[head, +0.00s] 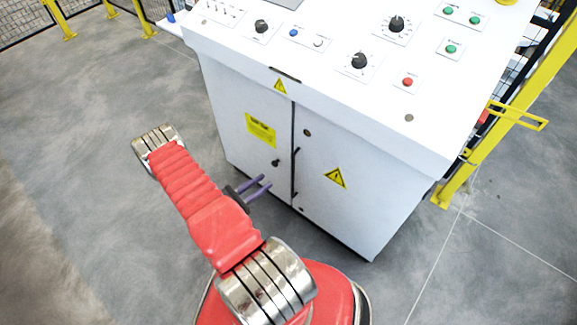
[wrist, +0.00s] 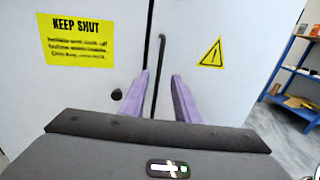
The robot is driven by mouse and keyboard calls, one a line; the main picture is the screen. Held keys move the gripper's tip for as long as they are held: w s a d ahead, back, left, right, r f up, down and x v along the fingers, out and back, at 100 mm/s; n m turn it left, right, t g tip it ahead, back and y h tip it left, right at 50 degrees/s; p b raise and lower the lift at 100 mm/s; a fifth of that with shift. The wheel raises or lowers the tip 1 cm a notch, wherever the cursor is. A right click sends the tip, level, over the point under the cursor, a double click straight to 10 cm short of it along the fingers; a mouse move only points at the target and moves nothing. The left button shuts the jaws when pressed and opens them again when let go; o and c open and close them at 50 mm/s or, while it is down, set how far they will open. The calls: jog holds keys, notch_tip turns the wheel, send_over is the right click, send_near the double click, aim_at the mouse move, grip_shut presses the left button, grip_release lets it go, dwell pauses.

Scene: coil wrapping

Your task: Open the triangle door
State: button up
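The triangle door (head: 350,207) is the right-hand white door of the cabinet, marked with a yellow warning triangle. It looks closed, and it also shows in the wrist view (wrist: 222,95). A thin dark upright handle (wrist: 158,72) runs along the seam between the two doors; it shows in the head view (head: 295,172) too. My gripper (head: 267,181) is open, its two purple fingers apart and pointing at the doors. In the wrist view my gripper (wrist: 160,78) has the handle between its fingers in the picture. The head view shows a gap before the handle.
The left door (head: 237,130) bears a yellow "KEEP SHUT" label (wrist: 75,40) and a black knob (wrist: 117,95). The control panel (head: 330,50) overhangs the doors. A yellow fence post (head: 505,115) stands right of the cabinet. A blue shelf (wrist: 295,75) is at far right. Grey floor is open at left.

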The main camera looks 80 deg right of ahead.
jog(key=x, duration=1.3)
jog(key=shift+s+d, duration=0.15)
jog(key=shift+d, duration=0.25)
jog(key=shift+c, duration=0.4)
grip_shut()
jog(key=shift+a, duration=0.15)
